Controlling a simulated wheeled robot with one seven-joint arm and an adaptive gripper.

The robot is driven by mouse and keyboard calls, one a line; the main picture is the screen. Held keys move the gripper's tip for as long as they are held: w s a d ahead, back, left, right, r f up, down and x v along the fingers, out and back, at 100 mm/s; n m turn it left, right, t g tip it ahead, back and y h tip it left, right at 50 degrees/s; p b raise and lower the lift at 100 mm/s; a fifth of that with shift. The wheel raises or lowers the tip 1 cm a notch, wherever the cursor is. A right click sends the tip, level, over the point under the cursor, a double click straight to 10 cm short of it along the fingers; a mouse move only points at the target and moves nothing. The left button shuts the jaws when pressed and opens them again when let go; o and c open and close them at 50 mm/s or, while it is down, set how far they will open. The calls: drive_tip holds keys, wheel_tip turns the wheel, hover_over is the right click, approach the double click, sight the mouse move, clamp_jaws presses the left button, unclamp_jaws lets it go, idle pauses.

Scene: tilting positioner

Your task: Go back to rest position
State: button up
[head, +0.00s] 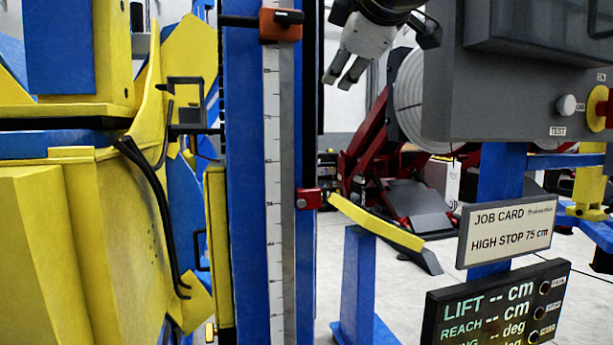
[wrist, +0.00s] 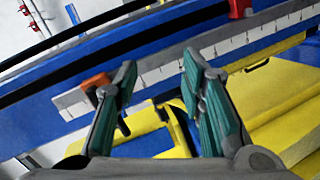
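My gripper (head: 338,84) hangs at the upper middle of the head view, to the right of the blue column (head: 241,180) and left of the grey control box. In the wrist view my gripper (wrist: 160,75) has its two teal-padded fingers spread apart, with nothing between them. Beyond the fingers lie the column's pale scale (wrist: 215,52) and an orange clamp (wrist: 97,83), which shows behind the left finger. In the head view the orange clamp (head: 281,25) sits high on the scale. A red block (head: 309,198) sits lower on the column.
A grey control box (head: 490,95) stands at the right, above a job card (head: 507,230) reading "HIGH STOP 75 cm". A display (head: 495,308) shows dashes for lift and reach. Yellow and blue machinery (head: 75,220) fills the left. A yellow-topped blue post (head: 357,280) stands at lower middle.

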drive_tip(key=s+d+f+m+g+h, duration=0.1)
drive_tip(key=s+d+f+m+g, duration=0.2)
drive_tip(key=s+f, duration=0.4)
drive_tip(key=s+d+f+m+g+b, duration=0.1)
drive_tip(key=s+d+f+m+g, duration=0.2)
drive_tip(key=f, duration=1.5)
drive_tip(key=s+d+f+m+g+h, duration=0.1)
drive_tip(key=s+d+f+m+g, duration=0.2)
drive_tip(key=s+d+f+m, duration=0.4)
drive_tip(key=s+f+m, duration=0.3)
drive_tip(key=s+f, duration=0.2)
drive_tip(key=f, duration=0.1)
drive_tip(key=shift+s+h, duration=0.3)
drive_tip(key=shift+d, duration=0.1)
